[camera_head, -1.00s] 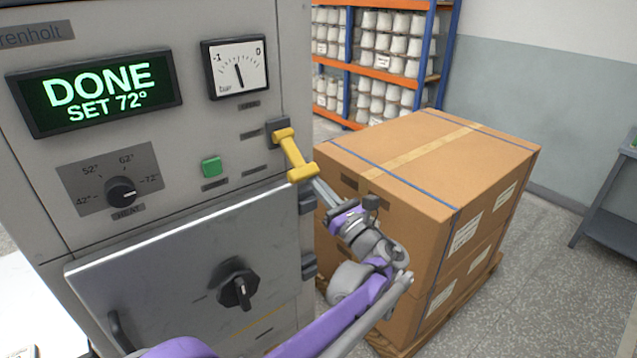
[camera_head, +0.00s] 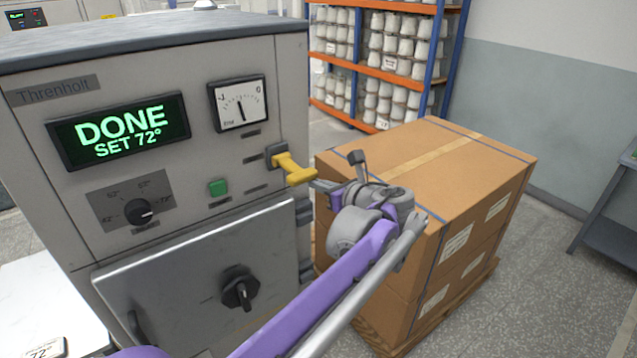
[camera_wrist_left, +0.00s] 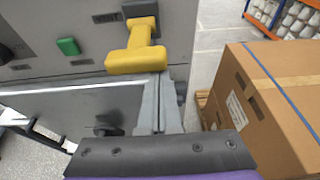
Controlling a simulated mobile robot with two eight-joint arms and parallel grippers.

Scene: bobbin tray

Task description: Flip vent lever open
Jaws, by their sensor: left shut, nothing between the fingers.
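The vent lever (camera_head: 288,167) is yellow with a T-shaped handle, mounted on the right of the grey machine's front. In the head view it slants outward and down to the right from its dark mount. My left gripper (camera_head: 320,185) is just right of the handle's end, its fingers shut and empty, pointing at the machine. In the left wrist view the lever (camera_wrist_left: 137,50) stands above and slightly left of the finger tips (camera_wrist_left: 168,78). The fingers are at the crossbar's right end; I cannot tell whether they touch. My right gripper is not in view.
The machine (camera_head: 75,195) has a lit display (camera_head: 120,130), a gauge (camera_head: 240,103), a green button (camera_head: 218,187), a heat knob (camera_head: 139,212) and a shut door (camera_head: 180,275) with a black knob. A large strapped carton (camera_head: 400,210) on a pallet stands close on the right.

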